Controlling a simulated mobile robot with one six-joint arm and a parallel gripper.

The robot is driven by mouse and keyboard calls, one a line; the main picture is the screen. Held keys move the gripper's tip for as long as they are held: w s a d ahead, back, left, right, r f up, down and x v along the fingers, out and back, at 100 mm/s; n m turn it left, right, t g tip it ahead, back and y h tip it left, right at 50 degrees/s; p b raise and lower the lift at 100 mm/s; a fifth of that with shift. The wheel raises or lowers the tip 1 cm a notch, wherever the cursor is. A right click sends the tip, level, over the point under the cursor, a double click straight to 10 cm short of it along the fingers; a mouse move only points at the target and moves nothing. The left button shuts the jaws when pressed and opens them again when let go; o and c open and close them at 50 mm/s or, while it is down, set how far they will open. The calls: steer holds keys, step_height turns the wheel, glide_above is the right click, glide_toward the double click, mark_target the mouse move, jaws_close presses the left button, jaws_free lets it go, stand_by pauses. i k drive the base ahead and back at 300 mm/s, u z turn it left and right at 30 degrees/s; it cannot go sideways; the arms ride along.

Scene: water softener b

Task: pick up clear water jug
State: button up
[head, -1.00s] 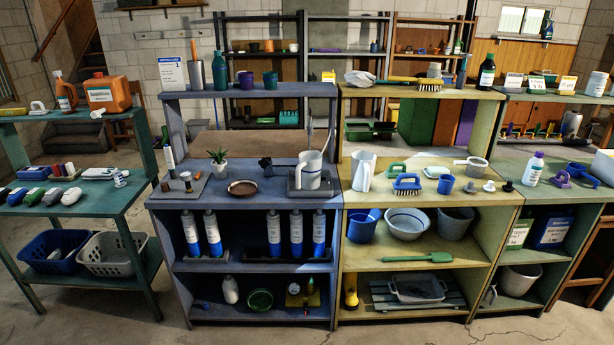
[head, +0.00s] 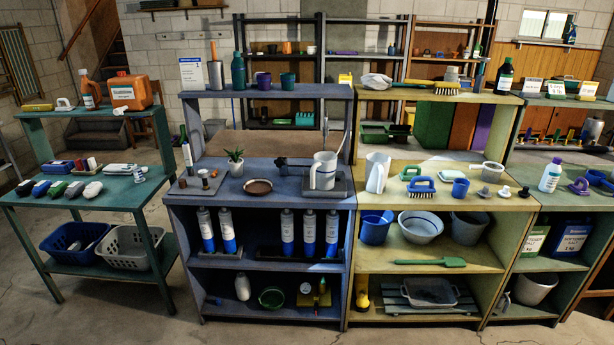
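Two pale jugs stand on the worktops. One pale, whitish jug (head: 323,171) with a handle on its left stands on a dark tray (head: 341,187) on the blue bench. A taller pale jug (head: 377,172) with a slanted spout stands on the left of the yellow bench. I cannot tell from their surfaces which one is clear. My gripper is not in view.
A brown dish (head: 257,186), a potted plant (head: 235,163) and a blue-handled brush (head: 422,187) are nearby. Open concrete floor lies in front.

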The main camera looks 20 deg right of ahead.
mark_target(324, 171)
steer(key=u, duration=0.85)
steer(key=i, duration=0.5)
steer(key=z, duration=0.15)
